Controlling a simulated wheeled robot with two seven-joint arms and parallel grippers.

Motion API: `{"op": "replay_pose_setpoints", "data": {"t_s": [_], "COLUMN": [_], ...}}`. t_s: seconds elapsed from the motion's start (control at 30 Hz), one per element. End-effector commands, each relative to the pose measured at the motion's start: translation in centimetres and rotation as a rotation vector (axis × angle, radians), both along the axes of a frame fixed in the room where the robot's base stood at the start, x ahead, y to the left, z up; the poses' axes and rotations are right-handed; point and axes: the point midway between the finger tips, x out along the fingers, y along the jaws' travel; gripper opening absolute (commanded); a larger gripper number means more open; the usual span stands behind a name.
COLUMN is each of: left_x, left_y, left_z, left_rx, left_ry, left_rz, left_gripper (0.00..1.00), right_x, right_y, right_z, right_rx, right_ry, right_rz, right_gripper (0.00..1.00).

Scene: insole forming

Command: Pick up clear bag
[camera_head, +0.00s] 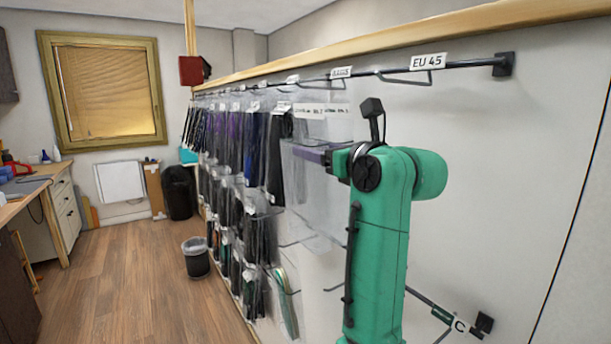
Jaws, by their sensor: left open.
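Clear bags hang in rows on the wall rack. The nearest clear bag (312,203) looks empty or nearly so and hangs below the white label strip. My left gripper (318,156) is at the end of the green arm, pointing left at this bag's upper part. It is open; a purple strip shows at its tip, and I cannot tell if it belongs to the gripper or lies behind the plastic. Whether the gripper touches the bag is unclear. My right gripper is not in view.
A black rail (445,68) with hooks and an "EU 45" label (428,61) runs along the wall. Filled dark bags (275,160) hang further left. A small bin (196,258) stands on the wooden floor (135,290), which is mostly clear. A workbench (25,190) is at far left.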

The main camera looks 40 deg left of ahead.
Motion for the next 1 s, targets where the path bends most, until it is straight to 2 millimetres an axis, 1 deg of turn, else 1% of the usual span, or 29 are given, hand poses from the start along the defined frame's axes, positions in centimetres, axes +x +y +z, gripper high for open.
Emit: {"op": "replay_pose_setpoints", "data": {"t_s": [0.03, 0.13, 0.2, 0.27, 0.47, 0.57, 0.6, 0.63, 1.0], "left_x": [0.1, 0.5, 0.9, 1.2, 1.2, 1.2, 1.2, 1.2, 1.2], "left_y": [0.9, 2.9, 4.0, 4.6, 4.7, 4.7, 4.7, 4.7, 4.6], "left_z": [0.5, 0.5, 0.3, 0.0, -0.3, -0.3, -0.3, -0.3, -0.1], "left_rx": [0.001, 0.003, 0.003, 0.002, 0.001, 0.001, 0.001, 0.001, 0.002], "left_ry": [0.003, 0.003, 0.002, 0.0, 0.0, 0.0, 0.0, 0.0, -0.001], "left_rz": [0.006, 0.007, 0.005, 0.004, 0.002, 0.002, 0.002, 0.002, 0.002], "left_gripper": [0.6, 0.6, 0.6, 0.6, 0.6, 0.26, 0.1, 0.0, 0.0], "right_x": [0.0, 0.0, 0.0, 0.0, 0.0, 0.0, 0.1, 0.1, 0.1], "right_y": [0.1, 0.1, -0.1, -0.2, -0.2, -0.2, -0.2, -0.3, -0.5], "right_z": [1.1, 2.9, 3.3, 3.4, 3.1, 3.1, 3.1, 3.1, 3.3], "right_rx": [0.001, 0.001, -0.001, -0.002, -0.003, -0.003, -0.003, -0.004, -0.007], "right_ry": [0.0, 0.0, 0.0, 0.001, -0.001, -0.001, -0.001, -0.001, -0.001], "right_rz": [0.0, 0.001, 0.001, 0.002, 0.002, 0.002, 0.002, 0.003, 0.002], "right_gripper": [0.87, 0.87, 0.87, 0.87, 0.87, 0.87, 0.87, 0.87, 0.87]}}
